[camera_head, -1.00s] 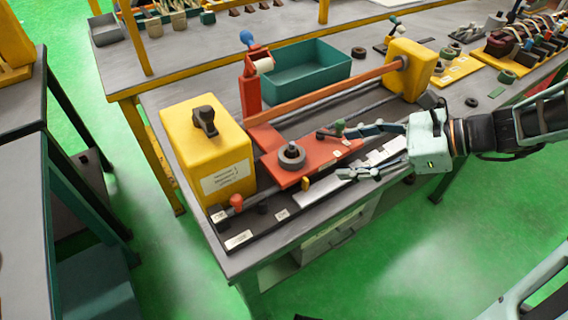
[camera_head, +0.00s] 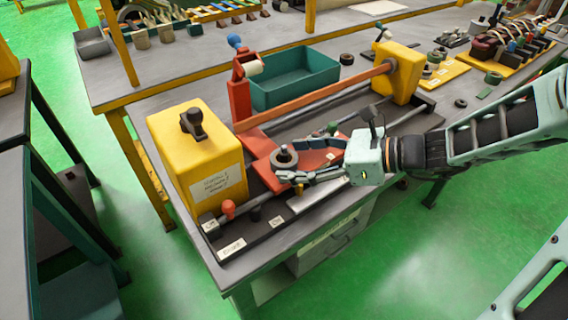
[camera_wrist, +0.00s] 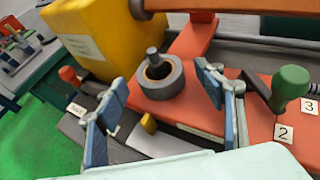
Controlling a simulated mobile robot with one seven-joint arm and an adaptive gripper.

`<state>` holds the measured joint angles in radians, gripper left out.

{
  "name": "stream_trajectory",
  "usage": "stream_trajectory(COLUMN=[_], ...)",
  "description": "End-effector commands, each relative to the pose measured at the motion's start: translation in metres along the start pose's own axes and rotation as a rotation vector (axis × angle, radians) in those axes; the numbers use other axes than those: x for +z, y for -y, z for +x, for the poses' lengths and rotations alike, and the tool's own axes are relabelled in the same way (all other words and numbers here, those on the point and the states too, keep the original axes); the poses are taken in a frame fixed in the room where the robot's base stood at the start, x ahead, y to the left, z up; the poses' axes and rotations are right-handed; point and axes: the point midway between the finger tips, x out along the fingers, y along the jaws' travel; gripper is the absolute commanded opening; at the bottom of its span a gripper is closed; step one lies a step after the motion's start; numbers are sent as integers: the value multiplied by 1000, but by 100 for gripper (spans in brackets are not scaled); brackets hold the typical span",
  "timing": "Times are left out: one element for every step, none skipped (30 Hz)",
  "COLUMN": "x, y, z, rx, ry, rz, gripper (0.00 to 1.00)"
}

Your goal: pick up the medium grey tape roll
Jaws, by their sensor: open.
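The grey tape roll (camera_wrist: 159,78) lies flat on the orange plate of the winding machine, around a short dark peg that rises through its middle. It also shows in the head view (camera_head: 284,159), at the left end of the plate. My gripper (camera_wrist: 168,92) is open in the wrist view, with one finger on each side of the picture and the roll seen between and just beyond the tips. In the head view my gripper (camera_head: 291,160) reaches in from the right, its fingers close to the roll. I cannot tell whether they touch it.
A yellow housing (camera_head: 196,158) stands left of the roll. A green knob (camera_wrist: 291,88) stands to the right on the plate. An orange bar (camera_head: 310,98) runs above and behind. A teal bin (camera_head: 295,78) sits behind the machine. Smaller dark rolls (camera_head: 346,59) lie farther back.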

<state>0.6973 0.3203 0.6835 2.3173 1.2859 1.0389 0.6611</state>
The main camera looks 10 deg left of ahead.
Motion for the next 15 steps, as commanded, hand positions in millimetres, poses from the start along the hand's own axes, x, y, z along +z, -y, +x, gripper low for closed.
stream_trajectory(x=[-1, 0, 0, 0, 0, 1, 1, 1, 1, 1, 1, 1, 1, 1, 1], y=[0, 0, 0, 0, 0, 0, 0, 0, 0, 0, 0, 0, 0, 0, 1], z=[7, 10, 12, 13, 14, 14, 14, 14, 14, 14, 14, 14, 14, 14, 14], rx=[2, 1, 1, 0, 0, 0, -1, -1, -1, -1, -1, -1, -1, -1, -1], ry=[0, 0, 0, 0, -1, -1, -1, -1, -1, -1, -1, -1, -1, -1, -1], rz=[-2, -2, -2, -2, -3, -3, -3, -3, -3, -3, -3, -3, -3, -3, -3], gripper=[63, 63, 63, 63, 63, 63, 63, 63, 63, 63, 63, 58, 55, 52, 48])
